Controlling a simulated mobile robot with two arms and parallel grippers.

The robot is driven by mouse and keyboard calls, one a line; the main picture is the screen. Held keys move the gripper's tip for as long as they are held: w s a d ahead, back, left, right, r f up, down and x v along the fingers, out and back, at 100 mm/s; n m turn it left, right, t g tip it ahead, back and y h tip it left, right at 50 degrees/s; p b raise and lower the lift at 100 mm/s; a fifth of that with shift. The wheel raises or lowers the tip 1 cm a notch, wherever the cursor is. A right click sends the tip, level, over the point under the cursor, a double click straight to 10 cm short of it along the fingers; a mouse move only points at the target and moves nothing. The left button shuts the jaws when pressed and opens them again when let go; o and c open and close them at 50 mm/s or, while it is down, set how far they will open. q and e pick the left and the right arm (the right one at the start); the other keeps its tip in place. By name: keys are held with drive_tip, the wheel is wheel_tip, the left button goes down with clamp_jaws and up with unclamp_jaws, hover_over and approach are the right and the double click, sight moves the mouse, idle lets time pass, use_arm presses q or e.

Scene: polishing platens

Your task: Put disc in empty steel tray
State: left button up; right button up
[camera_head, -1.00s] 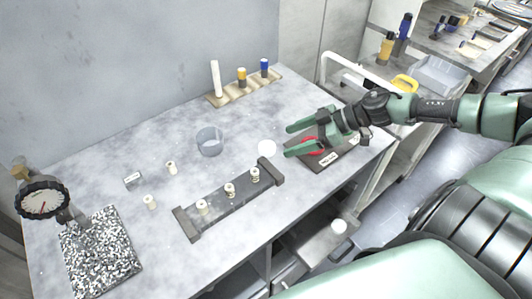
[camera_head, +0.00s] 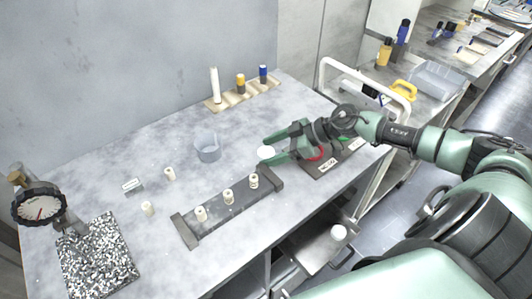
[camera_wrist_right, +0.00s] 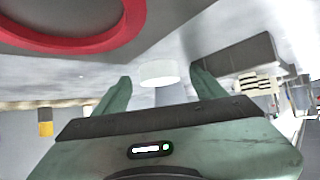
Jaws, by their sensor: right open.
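A small white disc (camera_head: 266,152) lies on the grey table at the tips of my right gripper (camera_head: 272,147). The gripper is open and low over the table. In the right wrist view the disc (camera_wrist_right: 159,73) shows between the two green fingers, with a gap to each. I cannot tell whether it touches a finger. A steel pull-out shelf or tray (camera_head: 318,246) below the table edge carries a white round piece (camera_head: 339,232). I cannot pick out an empty steel tray with certainty. My left gripper is not in view.
A dark plate with a red ring (camera_head: 335,164) lies under my right arm.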

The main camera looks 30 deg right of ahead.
clamp_jaws()
drive_tip(key=shift+r, duration=0.1)
